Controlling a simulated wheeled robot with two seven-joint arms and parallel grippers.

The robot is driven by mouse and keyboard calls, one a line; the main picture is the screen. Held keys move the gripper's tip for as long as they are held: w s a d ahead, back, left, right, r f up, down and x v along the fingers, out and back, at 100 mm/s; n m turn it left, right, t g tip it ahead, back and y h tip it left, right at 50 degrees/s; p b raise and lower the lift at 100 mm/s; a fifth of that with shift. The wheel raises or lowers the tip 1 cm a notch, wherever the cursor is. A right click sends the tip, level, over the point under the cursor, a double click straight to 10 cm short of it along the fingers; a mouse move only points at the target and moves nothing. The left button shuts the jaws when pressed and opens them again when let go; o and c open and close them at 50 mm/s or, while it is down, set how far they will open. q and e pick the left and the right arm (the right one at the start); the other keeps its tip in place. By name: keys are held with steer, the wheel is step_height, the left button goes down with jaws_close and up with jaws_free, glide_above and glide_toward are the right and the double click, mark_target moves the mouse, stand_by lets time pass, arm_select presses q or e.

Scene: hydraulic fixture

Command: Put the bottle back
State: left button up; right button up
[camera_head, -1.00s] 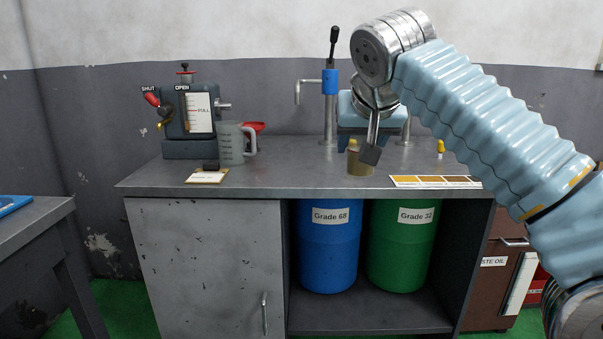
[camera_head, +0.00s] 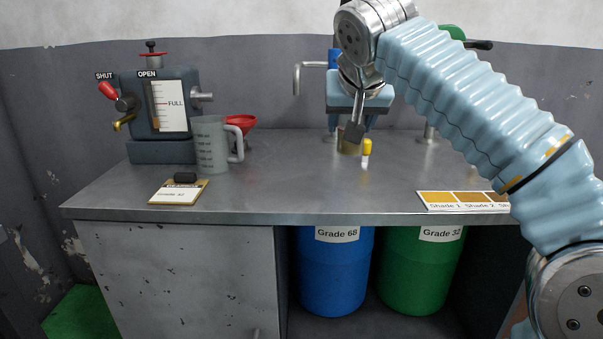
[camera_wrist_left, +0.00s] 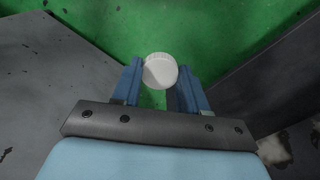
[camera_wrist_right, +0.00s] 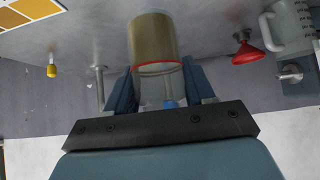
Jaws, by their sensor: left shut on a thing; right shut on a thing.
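My right gripper (camera_head: 356,121) is shut on a clear bottle (camera_wrist_right: 153,50) with amber content and a red line around it. In the head view, its amber lower part (camera_head: 349,146) shows below the fingers, over the rear of the bench. I cannot tell whether it touches the top. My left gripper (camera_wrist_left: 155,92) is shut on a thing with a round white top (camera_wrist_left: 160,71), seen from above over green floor. The rest of that thing is hidden. The left gripper is outside the head view.
The grey bench (camera_head: 280,200) holds a gauge unit (camera_head: 160,105), measuring jug (camera_head: 211,146), red funnel (camera_head: 241,123), clipboard (camera_head: 178,193) and shade card (camera_head: 465,200). A small yellow-topped thing (camera_head: 366,150) stands beside the bottle. Blue (camera_head: 330,275) and green (camera_head: 415,275) drums stand below. The bench's front middle is clear.

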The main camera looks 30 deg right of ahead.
arm_select(q)
steer(key=shift+r, duration=0.2)
steer(key=shift+f, duration=0.3)
steer(key=shift+f+b, duration=0.35)
steer(key=shift+b, duration=0.15)
arm_select(e)
steer(key=shift+w+a+f, duration=0.7)
steer(key=shift+w+f, duration=0.9)
steer(key=shift+f, duration=0.35)
steer(key=shift+w+a+f, duration=0.75)
steer(key=shift+w+f, duration=0.9)
steer(key=shift+f, duration=0.25)
steer(key=shift+w+a+f, duration=0.7)
steer(key=shift+w+f, duration=0.9)
steer(key=shift+f, duration=0.35)
arm_select(q)
steer(key=shift+f, duration=0.25)
arm_select(e)
steer(key=shift+f, duration=0.2)
arm_select(q)
steer(key=shift+r, duration=0.1)
arm_select(e)
steer(key=o, duration=1.2)
steer(key=shift+r, duration=0.1)
